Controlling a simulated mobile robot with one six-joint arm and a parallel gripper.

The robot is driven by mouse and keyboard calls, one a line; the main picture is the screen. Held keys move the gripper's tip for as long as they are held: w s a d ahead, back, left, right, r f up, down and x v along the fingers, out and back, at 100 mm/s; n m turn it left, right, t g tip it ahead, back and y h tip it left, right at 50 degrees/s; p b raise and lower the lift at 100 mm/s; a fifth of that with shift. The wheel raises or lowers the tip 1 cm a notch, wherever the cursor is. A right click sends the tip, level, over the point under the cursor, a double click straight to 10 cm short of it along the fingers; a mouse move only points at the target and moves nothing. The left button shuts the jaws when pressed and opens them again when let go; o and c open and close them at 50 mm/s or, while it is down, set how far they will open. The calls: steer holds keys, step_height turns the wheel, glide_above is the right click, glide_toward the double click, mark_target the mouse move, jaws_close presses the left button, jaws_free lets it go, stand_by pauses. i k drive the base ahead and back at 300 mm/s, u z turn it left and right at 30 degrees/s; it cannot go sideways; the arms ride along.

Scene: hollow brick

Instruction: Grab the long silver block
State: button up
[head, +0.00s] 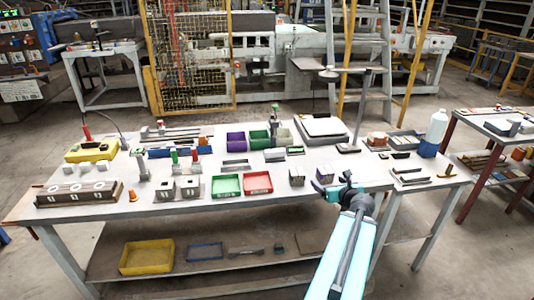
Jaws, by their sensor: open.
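A long, low silver-grey block (236,164) lies on the white workbench (260,215), behind the green tray and in front of the purple bin. It looks like the long silver block, but it is small in the view and I cannot be sure. A shorter grey block (274,155) lies to its right. My gripper (331,182) is open over the bench's front right part, to the right of and nearer than the silver block, and apart from it. No object shows between its fingers.
A green tray (226,186) and a red tray (258,182) lie near the bench's front edge. Small patterned blocks (297,176) lie just left of my gripper. A purple bin (236,141) and green bins stand behind.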

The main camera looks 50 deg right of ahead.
mark_target(275, 152)
steer(key=i, duration=0.85)
steer(key=z, duration=0.05)
